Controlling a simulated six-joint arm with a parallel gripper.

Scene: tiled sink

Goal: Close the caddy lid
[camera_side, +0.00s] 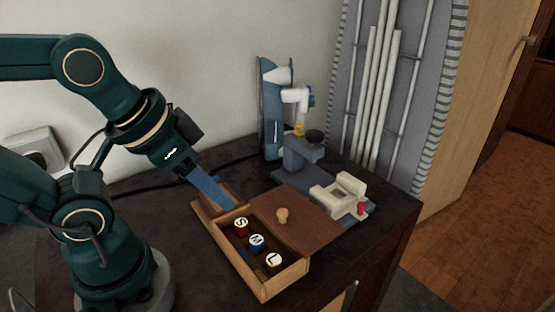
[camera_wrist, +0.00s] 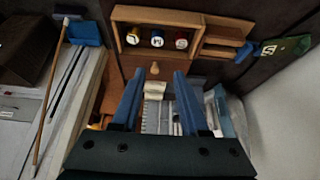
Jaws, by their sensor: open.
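The caddy is an open wooden box (camera_side: 262,284) on the dark counter; it also shows at the top of the wrist view (camera_wrist: 116,36). Inside are several round-capped pieces, with caps marked S, M and L. Its brown lid (camera_side: 315,218) lies flat off to the right of the opening in the side view, with a pale knob (camera_side: 282,215). The knob shows in the wrist view (camera_wrist: 154,69) beyond and between the fingertips. My gripper (camera_side: 226,203) has blue fingers pointing down near the caddy's back-left end. In the wrist view its fingers (camera_wrist: 155,80) are apart with nothing held.
A small wooden holder (camera_side: 212,205) adjoins the caddy's back-left side. A microscope-like device (camera_side: 300,155) and a cream fixture (camera_side: 338,194) stand behind and right of the lid. The wall is behind; the counter edge is at right.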

